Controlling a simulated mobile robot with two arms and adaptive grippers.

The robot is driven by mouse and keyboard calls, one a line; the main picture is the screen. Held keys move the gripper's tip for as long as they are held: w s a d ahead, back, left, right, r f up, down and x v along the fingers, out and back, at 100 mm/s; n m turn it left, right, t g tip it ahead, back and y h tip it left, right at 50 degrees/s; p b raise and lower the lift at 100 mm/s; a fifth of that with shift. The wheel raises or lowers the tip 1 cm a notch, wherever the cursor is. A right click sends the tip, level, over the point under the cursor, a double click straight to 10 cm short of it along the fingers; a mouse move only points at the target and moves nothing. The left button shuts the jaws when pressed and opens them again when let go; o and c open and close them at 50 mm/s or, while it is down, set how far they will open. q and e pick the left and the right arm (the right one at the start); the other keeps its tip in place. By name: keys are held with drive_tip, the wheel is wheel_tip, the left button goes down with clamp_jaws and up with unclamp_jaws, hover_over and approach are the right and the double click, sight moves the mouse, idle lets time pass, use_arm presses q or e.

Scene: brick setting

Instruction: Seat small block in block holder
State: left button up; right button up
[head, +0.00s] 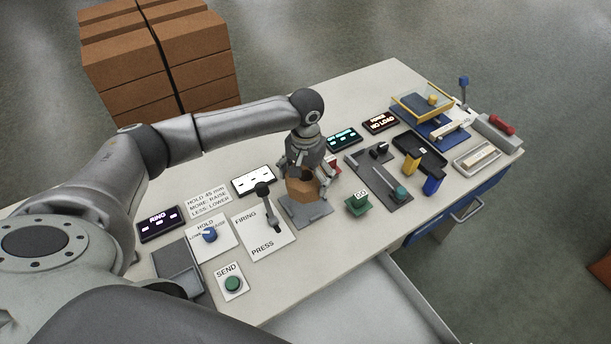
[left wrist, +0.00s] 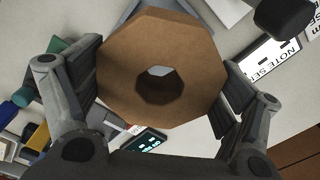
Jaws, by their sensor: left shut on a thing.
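The small block (head: 301,189) is a brown octagonal piece. In the left wrist view the block (left wrist: 160,45) shows a round hole through its middle. My left gripper (head: 309,183) points down and is shut on the block; in the left wrist view its fingers (left wrist: 158,90) stand on either side of it. A grey square plate (head: 317,211), which looks like the block holder, is directly below the block in the head view. The gripper and block hide part of it, and I cannot tell whether the block touches it. My right gripper is not in view.
A lever panel (head: 257,235) stands close left of the plate. A green GO button (head: 358,203) and a dark grey slide panel (head: 372,172) are to its right. A black tray (head: 420,152) and a blue-and-yellow fixture (head: 428,106) are farther right. Small displays line the back.

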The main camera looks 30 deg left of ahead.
use_arm(q)
drive_tip(key=shift+r+p, duration=0.2)
drive_tip(key=shift+p, duration=0.5)
drive_tip(key=shift+f+b, duration=1.05)
drive_tip(key=shift+f, duration=2)
drive_tip(key=shift+r+p, duration=0.1)
drive_tip(key=shift+p, duration=0.3)
drive_tip(key=shift+p, duration=0.3)
drive_tip(key=shift+p, duration=0.4)
